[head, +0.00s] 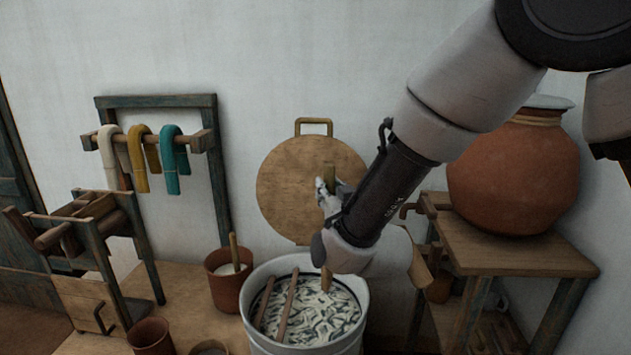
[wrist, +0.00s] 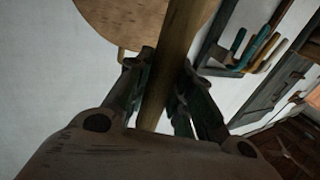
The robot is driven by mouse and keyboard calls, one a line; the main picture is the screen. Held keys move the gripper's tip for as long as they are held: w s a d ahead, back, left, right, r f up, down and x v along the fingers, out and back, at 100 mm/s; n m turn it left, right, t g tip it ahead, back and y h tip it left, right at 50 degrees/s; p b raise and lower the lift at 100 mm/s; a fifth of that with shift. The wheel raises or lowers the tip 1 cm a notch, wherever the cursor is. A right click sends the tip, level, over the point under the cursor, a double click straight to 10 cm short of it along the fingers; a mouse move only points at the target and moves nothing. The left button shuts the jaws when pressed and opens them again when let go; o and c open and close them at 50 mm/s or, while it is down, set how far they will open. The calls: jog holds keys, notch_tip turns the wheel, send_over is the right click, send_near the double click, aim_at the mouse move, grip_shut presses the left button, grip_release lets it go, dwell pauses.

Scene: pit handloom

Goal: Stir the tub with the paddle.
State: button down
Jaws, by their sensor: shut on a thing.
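The tub (head: 302,346) is a pale round vessel on the floor, holding tangled whitish strands in dark liquid (head: 310,310). In the wrist view the paddle's shaft (wrist: 172,60) runs between the two fingers (wrist: 160,100). The middle of the paddle is hidden by my gripper.
Two brown sticks (head: 288,303) lie across the tub. A terracotta pot (head: 226,290) with a stick stands left of it. A round wooden lid (head: 285,190) is on the wall behind. A wooden table (head: 500,250) with a large clay jar (head: 515,175) stands right. Yarn hanks (head: 143,160) hang left.

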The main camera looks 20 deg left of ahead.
aim_at(329, 272)
notch_tip(329, 272, down, 22)
jog(key=shift+a+r, duration=0.1)
jog(key=shift+a, duration=0.05)
dwell(0.8)
dwell(0.5)
